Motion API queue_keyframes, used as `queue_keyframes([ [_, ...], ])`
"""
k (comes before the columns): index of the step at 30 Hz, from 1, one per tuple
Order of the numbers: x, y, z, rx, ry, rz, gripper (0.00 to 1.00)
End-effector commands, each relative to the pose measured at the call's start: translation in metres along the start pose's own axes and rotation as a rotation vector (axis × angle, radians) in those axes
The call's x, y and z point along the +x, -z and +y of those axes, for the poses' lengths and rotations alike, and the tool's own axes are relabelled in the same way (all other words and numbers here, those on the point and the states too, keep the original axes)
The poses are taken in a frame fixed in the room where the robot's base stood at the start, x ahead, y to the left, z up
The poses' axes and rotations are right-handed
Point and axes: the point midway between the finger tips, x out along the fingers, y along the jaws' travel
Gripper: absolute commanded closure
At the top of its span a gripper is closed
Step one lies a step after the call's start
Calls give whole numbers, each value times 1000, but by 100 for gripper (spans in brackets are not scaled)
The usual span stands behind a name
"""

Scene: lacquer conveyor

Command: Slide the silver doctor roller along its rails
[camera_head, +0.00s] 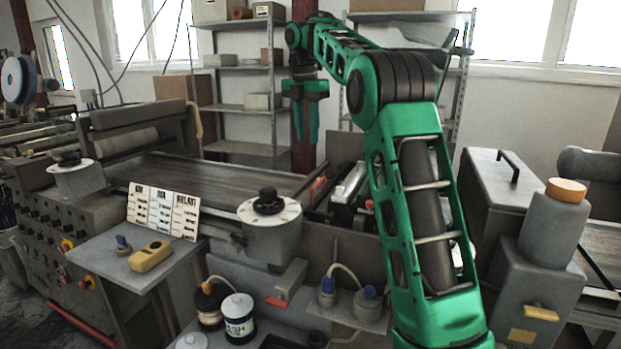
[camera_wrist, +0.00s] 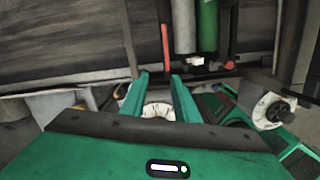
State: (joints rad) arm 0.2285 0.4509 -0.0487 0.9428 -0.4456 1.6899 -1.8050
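The silver roller (camera_wrist: 184,26) shows in the wrist view at the top, upright in the picture, beside a green roller (camera_wrist: 208,26). In the head view a pale silver length of it (camera_head: 350,182) shows behind the machine's front edge, partly hidden by my arm. My gripper (camera_head: 305,125) points down above and behind the machine bed, clear of the roller. In the wrist view its two green fingers (camera_wrist: 158,84) stand apart with nothing between them. The rails cannot be made out clearly.
A red bar (camera_wrist: 165,46) lies left of the silver roller. A round white dial with a black knob (camera_head: 268,202) stands on the front edge. The wide dark conveyor bed (camera_head: 205,172) is clear to the left. A grey housing (camera_head: 493,185) stands at the right.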

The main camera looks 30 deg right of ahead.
Motion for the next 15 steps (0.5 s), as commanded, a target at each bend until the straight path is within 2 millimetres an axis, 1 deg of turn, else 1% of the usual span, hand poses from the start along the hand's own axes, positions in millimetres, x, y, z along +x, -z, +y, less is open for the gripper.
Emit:
queue_keyframes([
  [1, 8, -8, 6, -46, 34, 6, 72],
  [6, 25, -24, 10, -183, 128, 38, 72],
  [10, 32, -29, 11, -242, 166, 60, 72],
  [15, 37, -31, 10, -269, 182, 70, 72],
])
